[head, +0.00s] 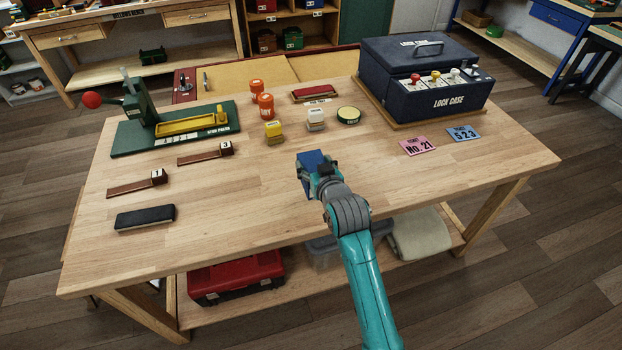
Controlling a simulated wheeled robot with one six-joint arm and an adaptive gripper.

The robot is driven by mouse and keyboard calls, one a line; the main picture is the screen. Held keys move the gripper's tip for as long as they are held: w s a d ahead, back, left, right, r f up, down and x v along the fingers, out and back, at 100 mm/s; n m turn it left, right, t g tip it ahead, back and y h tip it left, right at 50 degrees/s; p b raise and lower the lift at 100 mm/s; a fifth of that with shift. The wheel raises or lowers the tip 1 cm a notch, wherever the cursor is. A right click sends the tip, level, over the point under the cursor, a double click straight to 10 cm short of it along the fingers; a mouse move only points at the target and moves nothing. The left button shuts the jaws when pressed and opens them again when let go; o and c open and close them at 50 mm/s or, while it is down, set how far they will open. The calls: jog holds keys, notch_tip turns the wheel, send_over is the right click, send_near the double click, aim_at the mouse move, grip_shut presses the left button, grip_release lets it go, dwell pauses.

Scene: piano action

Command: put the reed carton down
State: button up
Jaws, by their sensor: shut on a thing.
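A small blue box, seemingly the reed carton (311,157), is at the end of my arm over the middle of the wooden table (250,224). My gripper (318,172) is shut on it. The arm reaches in from the lower right, and the wrist and fingers hide part of the box. I cannot tell whether the box touches the tabletop or hangs just above it.
A dark blue lock case (436,100) stands at the back right, with pink (418,146) and blue (463,133) cards before it. Stamps (274,132) and a round tin (348,115) stand behind my gripper. A green press (175,128) is left. The table's front middle is clear.

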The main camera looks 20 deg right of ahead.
jog(key=shift+f, duration=2.4)
jog(key=shift+f, duration=0.1)
jog(key=o, duration=1.6)
jog(key=shift+s, duration=0.1)
jog(key=v, duration=1.2)
